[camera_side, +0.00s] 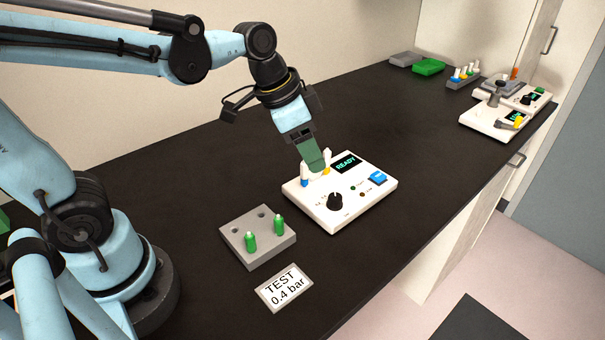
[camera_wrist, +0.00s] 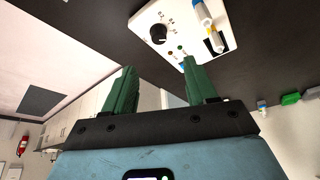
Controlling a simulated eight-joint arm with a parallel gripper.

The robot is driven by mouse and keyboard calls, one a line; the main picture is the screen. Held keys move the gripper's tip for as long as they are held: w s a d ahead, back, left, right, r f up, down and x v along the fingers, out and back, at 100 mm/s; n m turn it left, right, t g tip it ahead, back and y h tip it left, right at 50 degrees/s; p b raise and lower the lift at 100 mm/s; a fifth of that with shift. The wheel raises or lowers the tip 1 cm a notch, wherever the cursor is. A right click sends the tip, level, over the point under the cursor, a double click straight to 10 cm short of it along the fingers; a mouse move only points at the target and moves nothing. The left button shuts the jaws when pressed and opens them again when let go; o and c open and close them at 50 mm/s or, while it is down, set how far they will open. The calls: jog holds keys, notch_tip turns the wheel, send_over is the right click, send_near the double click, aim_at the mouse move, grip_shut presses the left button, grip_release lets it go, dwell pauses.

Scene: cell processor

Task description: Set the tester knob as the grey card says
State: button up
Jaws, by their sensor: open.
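The white tester (camera_side: 365,203) lies on the dark bench with a display reading READY (camera_side: 346,162). Its black knob (camera_side: 335,201) is on the near left part of its top; the knob also shows in the wrist view (camera_wrist: 158,34). The grey card (camera_side: 284,288) in front reads "TEST 0.4 bar". My gripper (camera_side: 316,164) is above the tester's back left part, by the white pieces with blue and yellow ends, apart from the knob. In the wrist view its green fingers (camera_wrist: 163,88) are spread with nothing between them.
A blue button (camera_side: 378,177) is on the tester's right. Other devices (camera_side: 495,119), a rack (camera_side: 463,80) and a green tray (camera_side: 428,67) stand far back. The bench's middle is clear.

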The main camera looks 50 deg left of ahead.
aim_at(335, 197)
jog(key=shift+x, duration=6.1)
jog(key=c, duration=1.1)
jog(key=shift+o, duration=0.2)
jog(key=n+y, duration=0.1)
jog(key=n, duration=0.2)
jog(key=shift+d+t, duration=0.2)
jog(key=shift+t, duration=0.1)
jog(key=shift+n+y, duration=0.9)
jog(key=shift+n, duration=1.3)
